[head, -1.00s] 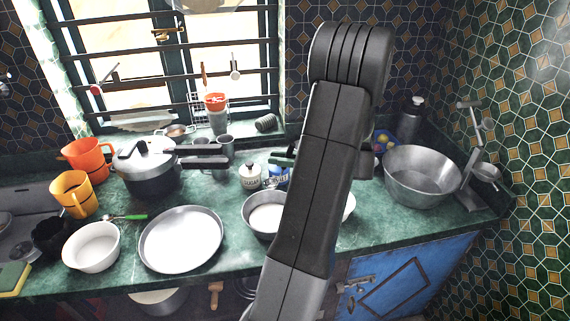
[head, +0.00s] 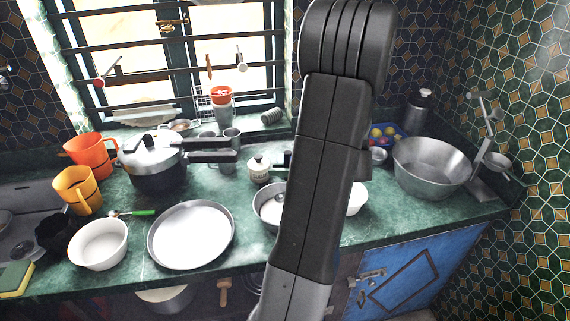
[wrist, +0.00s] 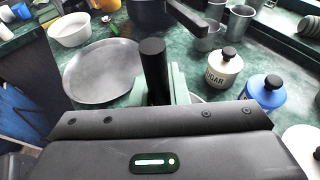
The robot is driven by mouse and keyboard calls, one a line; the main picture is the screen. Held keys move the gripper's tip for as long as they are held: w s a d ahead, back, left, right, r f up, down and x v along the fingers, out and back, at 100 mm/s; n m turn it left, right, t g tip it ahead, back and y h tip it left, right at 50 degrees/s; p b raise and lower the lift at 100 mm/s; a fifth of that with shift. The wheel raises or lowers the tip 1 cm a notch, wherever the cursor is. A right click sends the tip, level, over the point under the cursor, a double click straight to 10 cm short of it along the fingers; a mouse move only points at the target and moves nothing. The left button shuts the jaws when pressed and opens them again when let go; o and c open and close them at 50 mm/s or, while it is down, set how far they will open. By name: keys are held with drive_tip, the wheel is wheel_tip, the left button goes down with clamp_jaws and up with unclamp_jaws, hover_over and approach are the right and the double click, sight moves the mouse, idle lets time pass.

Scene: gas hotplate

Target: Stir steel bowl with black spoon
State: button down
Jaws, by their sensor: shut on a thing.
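My gripper (wrist: 160,94) is shut on an upright black handle, which I take to be the black spoon (wrist: 153,62), in the wrist view. The spoon's lower end is hidden behind my gripper. In the head view my arm hides most of the gripper and the spoon. A small steel bowl (head: 265,213) stands on the counter, partly behind my arm. A larger steel bowl (head: 432,172) stands at the right. I cannot tell whether the spoon touches the inside of the small bowl.
A wide steel plate (head: 190,236) lies left of the small bowl. A pressure cooker (head: 155,168) stands behind it, its handles pointing right. A sugar jar (wrist: 223,68) and a blue jar (wrist: 264,92) stand close to my gripper. A white bowl (head: 98,245) is at left.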

drive_tip(key=shift+f+b, duration=2.05)
drive_tip(key=shift+f, duration=0.95)
drive_tip(key=shift+d, duration=0.1)
